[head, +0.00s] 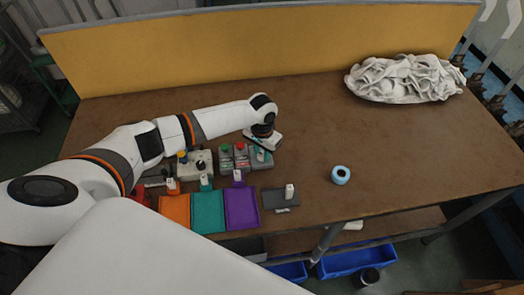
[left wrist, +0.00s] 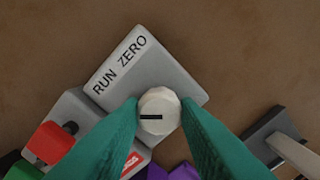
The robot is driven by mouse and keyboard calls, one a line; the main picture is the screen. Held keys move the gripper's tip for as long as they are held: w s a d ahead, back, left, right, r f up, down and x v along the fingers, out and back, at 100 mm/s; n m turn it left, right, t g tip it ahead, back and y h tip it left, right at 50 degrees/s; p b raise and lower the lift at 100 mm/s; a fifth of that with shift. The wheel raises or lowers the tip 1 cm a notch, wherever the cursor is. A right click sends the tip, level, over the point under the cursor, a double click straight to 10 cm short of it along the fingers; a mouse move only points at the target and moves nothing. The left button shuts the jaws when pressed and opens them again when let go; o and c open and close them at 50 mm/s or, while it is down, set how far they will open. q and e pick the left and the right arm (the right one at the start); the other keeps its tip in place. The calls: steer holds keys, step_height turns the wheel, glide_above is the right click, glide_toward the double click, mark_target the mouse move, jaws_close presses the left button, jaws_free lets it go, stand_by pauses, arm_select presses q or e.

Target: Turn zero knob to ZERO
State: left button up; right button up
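The zero knob (left wrist: 160,112) is round and white with a black pointer mark. It stands on a grey box (left wrist: 176,72) labelled RUN and ZERO along one edge. The mark points left in the left wrist view, nearer the RUN word than the ZERO word. My left gripper (left wrist: 160,108) has teal fingers on both sides of the knob, flush against it. In the head view my left gripper (head: 262,150) is over this box, hiding much of it. My right gripper does not show.
Boxes with a red button (left wrist: 49,141) and a green button (head: 224,148) stand beside it. Orange (head: 174,211), teal (head: 208,212) and purple (head: 241,208) trays lie in front. A blue tape roll (head: 340,175) and a white cloth pile (head: 405,78) lie right; mid-table is clear.

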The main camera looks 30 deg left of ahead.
arm_select(q)
steer(key=c, duration=0.4)
steer(key=shift+c, duration=0.2)
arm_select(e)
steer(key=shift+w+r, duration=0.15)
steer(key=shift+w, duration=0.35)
arm_select(q)
steer(key=m+p, duration=0.1)
steer(key=m, duration=0.2)
steer(key=shift+r+m+p, duration=0.1)
steer(key=shift+m+p, duration=0.2)
steer(key=m, duration=0.3)
steer(key=shift+m+p, duration=0.3)
steer(key=shift+p, duration=0.05)
steer(key=m, duration=0.5)
steer(key=shift+w, duration=0.1)
steer(key=m, duration=0.5)
steer(key=shift+m, duration=0.4)
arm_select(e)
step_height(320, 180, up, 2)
arm_select(q)
steer(key=o, duration=1)
steer(key=shift+c, duration=0.2)
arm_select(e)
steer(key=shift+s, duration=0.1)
